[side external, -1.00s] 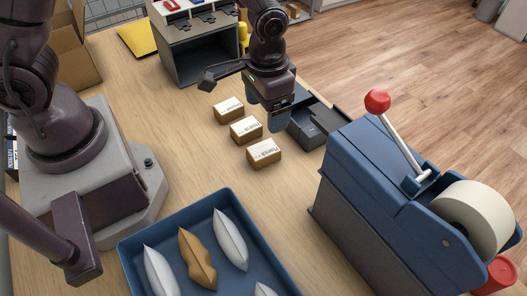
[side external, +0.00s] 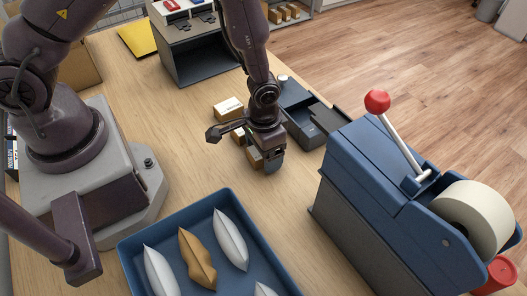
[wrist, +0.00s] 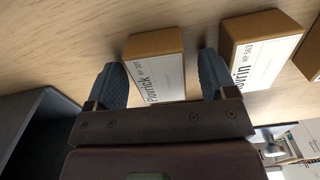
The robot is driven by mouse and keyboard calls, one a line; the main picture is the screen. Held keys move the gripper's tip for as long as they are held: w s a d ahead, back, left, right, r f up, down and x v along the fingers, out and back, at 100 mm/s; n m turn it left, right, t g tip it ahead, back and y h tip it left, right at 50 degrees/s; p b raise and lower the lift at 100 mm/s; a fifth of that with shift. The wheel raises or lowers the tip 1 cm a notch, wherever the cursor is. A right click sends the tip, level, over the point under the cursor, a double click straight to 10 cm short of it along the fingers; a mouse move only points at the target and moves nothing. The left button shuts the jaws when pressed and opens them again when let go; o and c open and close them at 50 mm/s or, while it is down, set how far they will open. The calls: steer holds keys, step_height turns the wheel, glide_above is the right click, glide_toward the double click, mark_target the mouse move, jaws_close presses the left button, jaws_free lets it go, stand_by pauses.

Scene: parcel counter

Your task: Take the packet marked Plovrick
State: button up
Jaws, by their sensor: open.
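My gripper (wrist: 162,68) is open, one finger on each side of this box. I cannot tell whether the fingers touch it. In the side view my gripper (side external: 262,160) is down at the front box of the row (side external: 254,157), which it mostly hides. A neighbouring box marked "...ovrin" (wrist: 262,48) lies just beyond the right finger.
The back box (side external: 229,107) and the partly hidden middle box (side external: 238,134) stand close by. A blue tray (side external: 133,240) with pouches is in front. A blue tape dispenser (side external: 360,190) with a red-knobbed lever is at right, and a dark device (side external: 300,115) behind my gripper.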

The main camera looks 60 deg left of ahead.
steer(key=c, duration=1)
steer(key=shift+c, duration=0.2)
